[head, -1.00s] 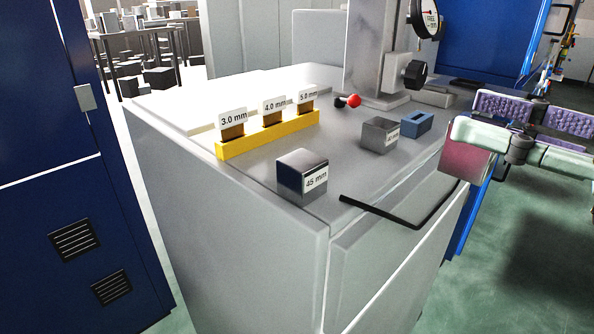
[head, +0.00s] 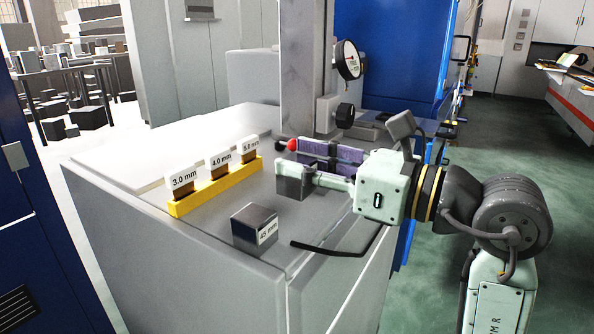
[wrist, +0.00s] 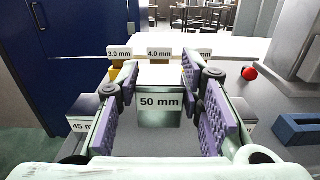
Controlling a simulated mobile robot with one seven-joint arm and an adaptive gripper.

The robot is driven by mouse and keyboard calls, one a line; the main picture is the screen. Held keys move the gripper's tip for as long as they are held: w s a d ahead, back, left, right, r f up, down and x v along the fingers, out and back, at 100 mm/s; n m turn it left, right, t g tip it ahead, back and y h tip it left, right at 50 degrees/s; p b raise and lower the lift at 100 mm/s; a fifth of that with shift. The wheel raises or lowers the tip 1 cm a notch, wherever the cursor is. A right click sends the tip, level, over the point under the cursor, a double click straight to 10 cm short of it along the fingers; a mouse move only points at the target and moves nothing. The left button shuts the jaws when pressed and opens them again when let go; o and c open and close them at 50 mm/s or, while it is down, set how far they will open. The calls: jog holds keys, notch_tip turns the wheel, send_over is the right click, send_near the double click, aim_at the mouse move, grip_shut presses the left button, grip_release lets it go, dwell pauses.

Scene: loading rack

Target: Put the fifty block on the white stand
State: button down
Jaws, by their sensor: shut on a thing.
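The fifty block (wrist: 160,112), grey and labelled "50 mm", sits between the purple finger pads of my gripper (wrist: 160,108) in the wrist view. My gripper is shut on it, with the label facing the wrist camera. In the head view my gripper (head: 312,163) reaches left over the grey cabinet top. A grey block (head: 290,184) shows at its fingertips there, partly covered; I cannot tell whether it is the held one. A pale flat slab (head: 125,160) lies at the cabinet's back left; I cannot tell whether it is the white stand.
The "45 mm" block (head: 254,229) stands near the front edge beside a black bent rod (head: 335,251). A yellow holder (head: 215,187) carries three labelled cards. A gauge column (head: 308,75) rises behind. A blue slotted block (wrist: 297,128) is at right in the wrist view.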

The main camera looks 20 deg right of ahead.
aim_at(311, 187)
jog(key=shift+w+a, duration=0.3)
jog(key=shift+w, duration=0.4)
jog(key=shift+f+p, duration=0.65)
jog(key=shift+f, duration=1.15)
jog(key=shift+f, duration=0.2)
jog(key=c, duration=1.1)
grip_release()
jog(key=shift+r, duration=0.15)
